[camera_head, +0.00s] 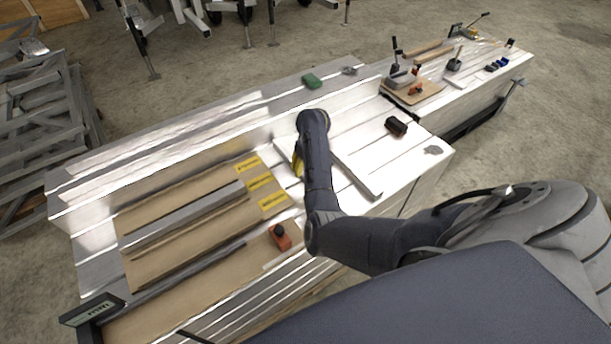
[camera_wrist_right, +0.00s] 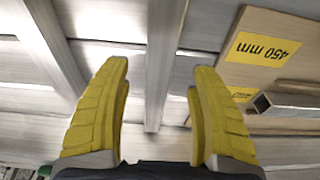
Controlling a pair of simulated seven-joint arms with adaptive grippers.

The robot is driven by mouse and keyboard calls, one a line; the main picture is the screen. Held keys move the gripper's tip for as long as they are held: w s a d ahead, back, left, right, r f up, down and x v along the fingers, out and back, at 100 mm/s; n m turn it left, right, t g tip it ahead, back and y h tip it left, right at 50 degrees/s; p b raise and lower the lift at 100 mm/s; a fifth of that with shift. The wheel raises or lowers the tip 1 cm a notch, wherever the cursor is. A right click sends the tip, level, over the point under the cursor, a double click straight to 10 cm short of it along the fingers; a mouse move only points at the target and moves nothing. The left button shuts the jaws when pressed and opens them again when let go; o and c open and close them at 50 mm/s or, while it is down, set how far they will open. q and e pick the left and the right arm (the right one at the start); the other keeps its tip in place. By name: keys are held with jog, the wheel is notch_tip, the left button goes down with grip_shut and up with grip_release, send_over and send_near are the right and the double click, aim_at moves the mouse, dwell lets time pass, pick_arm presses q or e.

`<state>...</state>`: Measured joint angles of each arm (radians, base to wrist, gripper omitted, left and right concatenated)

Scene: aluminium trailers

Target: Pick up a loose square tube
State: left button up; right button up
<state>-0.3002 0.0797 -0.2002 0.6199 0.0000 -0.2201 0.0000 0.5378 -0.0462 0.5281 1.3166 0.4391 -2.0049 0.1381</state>
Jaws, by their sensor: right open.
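My right gripper (camera_wrist_right: 158,80) is open, its two yellow fingers spread apart. In the wrist view a grey square tube (camera_wrist_right: 163,60) lies lengthwise between the fingers, its near end a little short of the gripper base, with gaps at both sides. A second loose tube (camera_wrist_right: 55,45) lies to the left of the left finger. In the head view my right gripper (camera_head: 298,162) points down at the aluminium bench, mostly hidden behind my wrist. A loose tube (camera_head: 358,177) lies just right of it. My left gripper is not in view.
A brown board (camera_head: 150,225) with yellow labels (camera_head: 259,182) holds several tubes at the left; one open tube end (camera_wrist_right: 262,103) is near the right finger.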

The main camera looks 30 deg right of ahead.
jog(key=shift+w+f, duration=0.2)
jog(key=shift+f, duration=1.1)
jog(key=shift+w+f, duration=0.15)
jog(key=shift+f, duration=1.15)
jog(key=shift+c, duration=0.2)
grip_shut()
